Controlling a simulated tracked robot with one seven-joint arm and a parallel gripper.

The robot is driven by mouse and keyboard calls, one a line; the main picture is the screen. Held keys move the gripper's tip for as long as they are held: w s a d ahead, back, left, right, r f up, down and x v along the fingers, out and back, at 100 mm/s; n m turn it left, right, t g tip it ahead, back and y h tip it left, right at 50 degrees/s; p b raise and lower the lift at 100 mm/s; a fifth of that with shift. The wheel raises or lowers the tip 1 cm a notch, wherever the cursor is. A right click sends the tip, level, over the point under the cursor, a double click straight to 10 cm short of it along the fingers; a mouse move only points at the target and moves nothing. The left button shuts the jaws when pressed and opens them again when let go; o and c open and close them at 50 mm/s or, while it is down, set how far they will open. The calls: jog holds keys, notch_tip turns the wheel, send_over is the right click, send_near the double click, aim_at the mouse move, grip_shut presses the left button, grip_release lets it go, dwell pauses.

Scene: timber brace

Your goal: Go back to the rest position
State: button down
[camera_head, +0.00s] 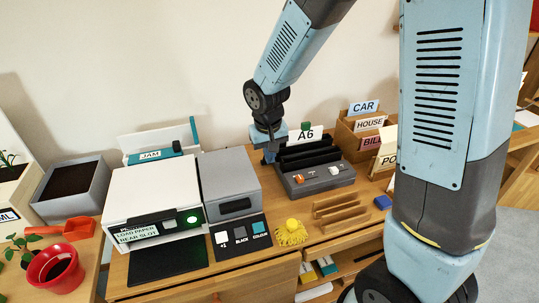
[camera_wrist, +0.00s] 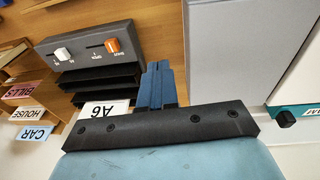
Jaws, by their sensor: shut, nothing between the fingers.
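My gripper (camera_head: 270,152) hangs above the wooden desktop, between the grey box and the dark slotted unit. In the wrist view my gripper (camera_wrist: 162,84) shows as two blue fingers side by side, closed together with nothing between them. The dark slotted unit (camera_head: 318,182) has an orange and a white control on its front and an A6 card (camera_head: 306,135) behind it. The same unit (camera_wrist: 110,47) lies left of the fingers in the wrist view. My arm reaches down from the top of the head view.
A white printer (camera_head: 152,195) and a grey box (camera_head: 230,180) stand left of the gripper. A wooden file holder (camera_head: 357,135) with labelled cards stands at the right. A yellow spiky ball (camera_head: 291,232) and a wooden rack (camera_head: 340,212) lie in front. A red pot (camera_head: 55,270) stands far left.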

jog(key=s+d+r+m+t, duration=0.1)
jog(key=s+d+r, duration=0.2)
jog(key=d+r, duration=0.35)
jog(key=s+d+r+m+t, duration=0.1)
jog(key=s+d+r, duration=0.2)
jog(key=d+r, duration=0.35)
jog(key=s+d+r+t, duration=0.1)
jog(key=s+d+r, duration=0.2)
jog(key=s, duration=0.3)
jog(key=s+d+r+m, duration=0.1)
jog(key=s+d+r, duration=0.2)
jog(key=s+r, duration=0.3)
jog(key=shift+s+d+r+t, duration=0.2)
jog(key=shift+r+t, duration=0.05)
jog(key=shift+t, duration=0.15)
